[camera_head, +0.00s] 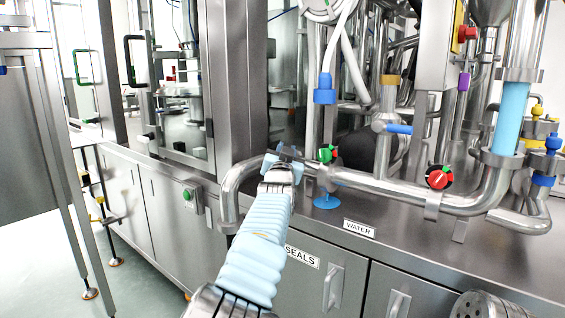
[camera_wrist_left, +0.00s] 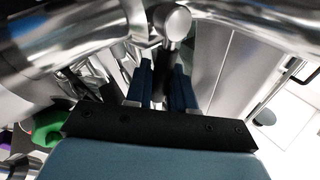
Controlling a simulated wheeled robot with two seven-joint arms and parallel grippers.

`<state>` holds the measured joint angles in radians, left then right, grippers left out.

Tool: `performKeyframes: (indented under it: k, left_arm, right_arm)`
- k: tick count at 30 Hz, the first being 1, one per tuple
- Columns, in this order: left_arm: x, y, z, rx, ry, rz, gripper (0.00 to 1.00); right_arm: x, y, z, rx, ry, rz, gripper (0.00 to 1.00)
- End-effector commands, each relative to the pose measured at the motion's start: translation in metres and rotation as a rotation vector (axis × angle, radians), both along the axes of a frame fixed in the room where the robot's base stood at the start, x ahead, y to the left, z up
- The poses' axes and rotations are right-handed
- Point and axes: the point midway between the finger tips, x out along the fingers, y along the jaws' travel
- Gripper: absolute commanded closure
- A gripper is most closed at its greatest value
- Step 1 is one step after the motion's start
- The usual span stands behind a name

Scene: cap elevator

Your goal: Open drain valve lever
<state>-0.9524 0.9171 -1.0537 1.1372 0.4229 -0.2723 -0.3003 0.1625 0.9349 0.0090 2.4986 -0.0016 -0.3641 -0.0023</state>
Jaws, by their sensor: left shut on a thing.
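My left gripper (camera_head: 287,154) reaches the horizontal steel pipe (camera_head: 375,184) above the counter. In the left wrist view its two dark blue fingers (camera_wrist_left: 162,85) are closed around a narrow grey metal part, which appears to be the drain valve lever. A round steel knob (camera_wrist_left: 176,22) shows just beyond the fingertips, in front of the pipe. In the head view the gripper covers the lever. My right gripper is in neither view.
A blue-handled valve (camera_head: 398,129) is on the upright pipe behind. A steel pipe elbow (camera_head: 233,187) curves down left of the gripper.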

Motion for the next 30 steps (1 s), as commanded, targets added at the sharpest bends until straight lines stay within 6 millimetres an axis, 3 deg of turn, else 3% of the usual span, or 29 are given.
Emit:
performKeyframes:
  k: [1, 3, 12, 30]
  left_arm:
    - [-0.001, -0.002, -0.007, 0.025, -0.022, -0.001, 1.00]
    - [-0.003, -0.004, -0.008, 0.063, -0.048, -0.001, 1.00]
    - [-0.007, -0.009, -0.009, 0.182, -0.135, -0.001, 1.00]
    - [-0.008, -0.011, -0.007, 0.221, -0.161, 0.000, 1.00]
  right_arm:
    - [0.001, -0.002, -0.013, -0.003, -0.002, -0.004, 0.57]
    - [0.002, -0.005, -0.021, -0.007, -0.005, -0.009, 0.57]
    - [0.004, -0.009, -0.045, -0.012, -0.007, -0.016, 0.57]
    - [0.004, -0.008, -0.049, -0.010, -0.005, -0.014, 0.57]
